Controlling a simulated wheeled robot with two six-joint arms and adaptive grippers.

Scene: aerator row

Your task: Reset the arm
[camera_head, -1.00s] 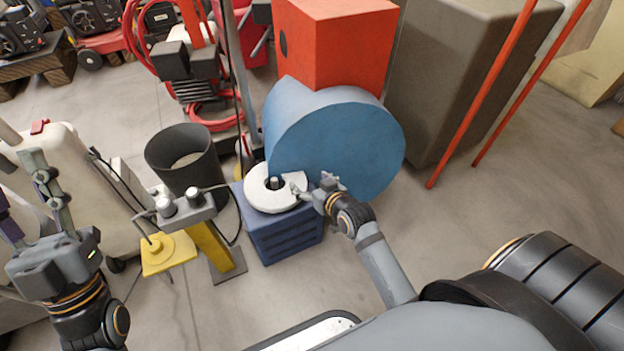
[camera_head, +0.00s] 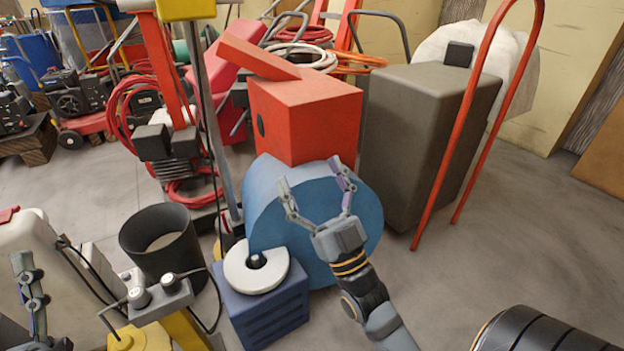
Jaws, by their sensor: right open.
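My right gripper (camera_head: 316,182) is open and empty, raised with its fingers pointing up the picture in front of the blue drum (camera_head: 351,213). It is apart from the white ring (camera_head: 243,275), which lies on top of the dark blue box (camera_head: 267,315) to its lower left. My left gripper (camera_head: 28,280) shows only in part at the lower left edge. One of its fingers is visible, and the rest is cut off by the frame.
A black bin (camera_head: 164,250) and a grey switch box (camera_head: 160,300) on a yellow post stand left of the blue box. A red box (camera_head: 305,115) and a grey cabinet (camera_head: 415,140) with a red tubular handle (camera_head: 461,125) stand behind.

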